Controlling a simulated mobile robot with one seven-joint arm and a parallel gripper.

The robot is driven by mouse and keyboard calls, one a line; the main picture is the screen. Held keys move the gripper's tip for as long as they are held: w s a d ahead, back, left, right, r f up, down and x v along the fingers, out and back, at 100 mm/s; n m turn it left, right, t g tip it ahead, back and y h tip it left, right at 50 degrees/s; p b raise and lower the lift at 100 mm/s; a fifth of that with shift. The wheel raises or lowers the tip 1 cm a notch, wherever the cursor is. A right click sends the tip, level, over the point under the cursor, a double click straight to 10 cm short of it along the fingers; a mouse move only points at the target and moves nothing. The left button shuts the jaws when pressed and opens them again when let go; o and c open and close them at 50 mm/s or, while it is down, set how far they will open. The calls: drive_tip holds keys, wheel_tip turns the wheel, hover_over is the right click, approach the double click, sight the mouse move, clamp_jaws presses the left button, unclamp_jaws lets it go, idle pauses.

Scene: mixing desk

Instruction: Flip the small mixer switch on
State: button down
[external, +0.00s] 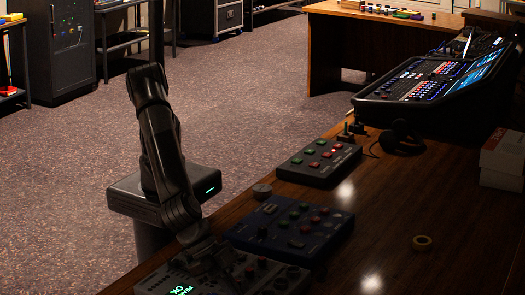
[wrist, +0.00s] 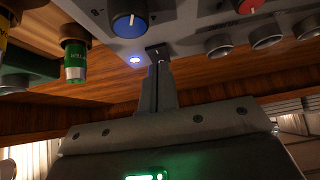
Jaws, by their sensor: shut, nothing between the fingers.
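The small mixer is a pale grey box (external: 262,272) with red and dark knobs and a lit green display, at the bottom of the external view, partly under my arm. In the wrist view its grey panel (wrist: 190,28) fills the top, with a blue knob (wrist: 129,24). A small black piece (wrist: 157,50), perhaps the switch, sits at the panel's edge, beside a lit blue-white light (wrist: 136,60). My gripper (wrist: 158,66) is shut and empty, its tips at or very near that black piece; I cannot tell whether they touch. In the external view my gripper (external: 208,258) is over the mixer.
A blue pedal box (external: 290,228) and a dark box with coloured buttons (external: 318,162) stand beyond the mixer on the wooden desk (external: 400,225). Green-capped plugs (wrist: 75,62) hang close by in the wrist view.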

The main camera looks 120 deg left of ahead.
drive_tip(key=r, duration=0.2)
drive_tip(key=s+r, duration=0.1)
drive_tip(key=r, duration=0.1)
drive_tip(key=shift+d+r, duration=0.1)
drive_tip(key=shift+r, duration=0.25)
drive_tip(key=s+r, duration=0.5)
drive_tip(key=s, duration=0.2)
drive_tip(key=shift+s+r, duration=0.2)
